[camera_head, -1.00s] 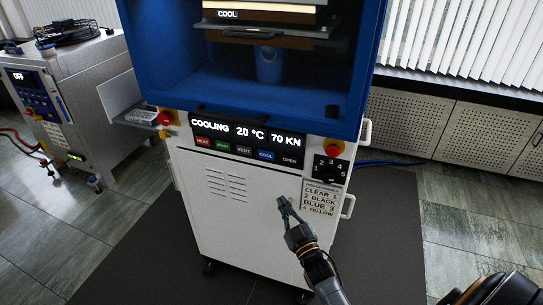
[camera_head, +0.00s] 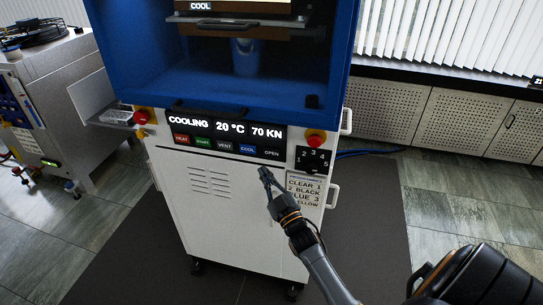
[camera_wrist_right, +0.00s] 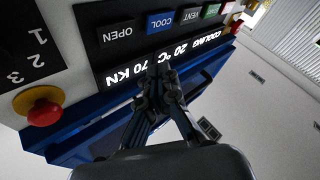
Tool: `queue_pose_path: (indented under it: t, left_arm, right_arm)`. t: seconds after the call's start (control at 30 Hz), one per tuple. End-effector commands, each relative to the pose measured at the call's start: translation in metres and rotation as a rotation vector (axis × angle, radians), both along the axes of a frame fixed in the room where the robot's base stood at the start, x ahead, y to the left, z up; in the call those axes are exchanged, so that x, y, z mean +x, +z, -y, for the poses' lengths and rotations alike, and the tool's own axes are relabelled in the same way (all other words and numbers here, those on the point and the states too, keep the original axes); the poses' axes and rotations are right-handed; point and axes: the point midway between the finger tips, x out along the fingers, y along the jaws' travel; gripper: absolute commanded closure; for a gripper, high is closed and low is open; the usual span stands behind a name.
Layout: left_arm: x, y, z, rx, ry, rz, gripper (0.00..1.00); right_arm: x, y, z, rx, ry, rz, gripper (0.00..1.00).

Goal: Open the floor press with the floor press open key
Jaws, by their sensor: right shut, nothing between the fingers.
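The floor press is a white cabinet (camera_head: 215,235) with a blue upper frame (camera_head: 130,60). Its display reads COOLING, 20 °C, 70 KN. Below the display is a row of keys: HEAT, START, VENT, COOL and OPEN. The dark OPEN key (camera_head: 271,154) is at the right end of the row; it also shows in the right wrist view (camera_wrist_right: 117,33) at upper left. My right gripper (camera_head: 264,170) is shut and empty, just below the OPEN key in the head view. Contact cannot be told.
A red emergency stop (camera_head: 314,139) sits right of the display, above a numbered selector (camera_head: 312,159) and a paper label (camera_head: 304,188). Another red button (camera_head: 142,116) is at the panel's left. A grey machine (camera_head: 50,110) stands at left. Dark mat (camera_head: 120,270) surrounds the press.

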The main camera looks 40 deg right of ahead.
Motion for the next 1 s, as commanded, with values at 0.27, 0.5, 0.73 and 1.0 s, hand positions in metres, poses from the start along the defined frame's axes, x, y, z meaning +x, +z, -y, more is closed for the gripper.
queue_pose_path:
  t: [0.27, 0.5, 0.73, 1.0]
  left_arm:
    - [0.000, -0.021, 0.000, 0.000, 0.000, -0.001, 1.00]
    - [-0.001, -0.027, 0.000, 0.000, 0.000, -0.001, 1.00]
    - [-0.001, -0.027, 0.000, 0.000, 0.000, -0.001, 1.00]
    - [-0.001, -0.027, 0.000, 0.000, 0.001, -0.001, 1.00]
  right_arm:
    - [0.026, -0.003, 0.030, -0.001, 0.000, 0.001, 1.00]
    - [0.036, -0.001, 0.043, -0.001, 0.000, 0.000, 1.00]
    - [0.038, 0.000, 0.044, 0.000, 0.000, -0.001, 1.00]
    - [0.038, 0.000, 0.044, 0.001, 0.000, -0.001, 1.00]
